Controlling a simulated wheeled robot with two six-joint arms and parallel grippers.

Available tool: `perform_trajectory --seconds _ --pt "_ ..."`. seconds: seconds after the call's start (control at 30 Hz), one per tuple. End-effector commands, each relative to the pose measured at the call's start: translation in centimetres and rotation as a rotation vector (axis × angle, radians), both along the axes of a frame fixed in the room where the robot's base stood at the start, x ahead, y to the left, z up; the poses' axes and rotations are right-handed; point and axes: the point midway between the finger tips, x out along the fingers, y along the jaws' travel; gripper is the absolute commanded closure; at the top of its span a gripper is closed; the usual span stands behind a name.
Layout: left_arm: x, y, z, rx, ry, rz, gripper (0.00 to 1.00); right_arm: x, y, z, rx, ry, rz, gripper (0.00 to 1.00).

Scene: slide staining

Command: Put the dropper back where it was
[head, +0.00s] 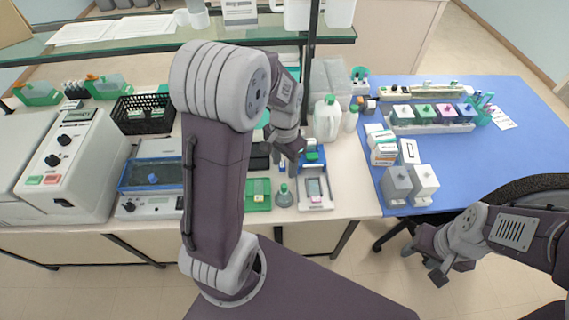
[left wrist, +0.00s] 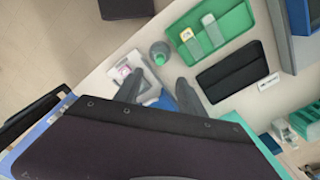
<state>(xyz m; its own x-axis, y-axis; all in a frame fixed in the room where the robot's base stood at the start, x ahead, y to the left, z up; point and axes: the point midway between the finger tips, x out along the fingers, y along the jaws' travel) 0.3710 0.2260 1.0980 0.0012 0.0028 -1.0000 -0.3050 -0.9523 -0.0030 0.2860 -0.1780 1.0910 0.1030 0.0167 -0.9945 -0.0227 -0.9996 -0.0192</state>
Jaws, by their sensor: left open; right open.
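I cannot make out the dropper for certain in either view. A blue holder (head: 314,157) stands on the pale bench, partly hidden by my left gripper (head: 289,164). That gripper is open above the bench beside the holder. In the left wrist view its two fingers (left wrist: 160,92) are apart, with part of the blue holder (left wrist: 154,101) visible between and below them. A grey conical bottle with a green top (head: 284,196) stands just in front; it also shows in the left wrist view (left wrist: 160,53). My right gripper (head: 441,264) is open and empty, off the bench's front edge.
A green tray (head: 258,187) and a white device with a slide (head: 314,188) flank the bottle. White bottles (head: 327,118) stand behind the holder. The blue mat (head: 520,150) at right carries staining jars (head: 436,114), boxes (head: 384,150) and grey containers (head: 411,184). A shelf (head: 190,38) crosses above.

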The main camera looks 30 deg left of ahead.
Motion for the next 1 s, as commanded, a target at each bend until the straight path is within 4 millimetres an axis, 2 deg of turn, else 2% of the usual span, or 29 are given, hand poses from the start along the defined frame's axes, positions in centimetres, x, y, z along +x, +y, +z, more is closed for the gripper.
perform_trajectory --seconds 0.07,0.2,0.33,0.6,0.67,0.8,0.83,1.0 --pt "-0.9 -0.7 0.0 -0.001 -0.011 0.029 0.53 0.0 0.0 0.0 0.000 0.000 0.000 0.52" --pt "-5.4 -3.5 -0.2 -0.018 -0.064 0.202 0.53 0.0 0.0 0.0 0.000 0.000 0.000 0.52" --pt "-8.2 -4.7 -0.7 -0.035 -0.096 0.315 0.53 0.0 0.0 0.0 0.000 0.000 0.000 0.52" --pt "-8.5 -4.8 -0.9 -0.037 -0.099 0.336 0.53 0.0 0.0 -0.2 0.000 0.000 0.000 0.52" --pt "-8.5 -4.8 -1.9 -0.037 -0.099 0.335 0.53 0.0 0.0 -1.1 0.000 0.000 0.000 0.52" --pt "-8.5 -4.8 -5.6 -0.037 -0.099 0.335 0.53 0.0 0.0 -4.8 0.000 0.000 0.000 0.52" --pt "-8.5 -4.8 -5.8 -0.037 -0.099 0.335 0.53 0.0 0.0 -5.1 0.000 0.001 0.000 0.52" --pt "-8.5 -4.8 -5.0 -0.037 -0.099 0.334 0.53 0.0 0.0 -4.2 0.000 0.000 0.000 0.52"
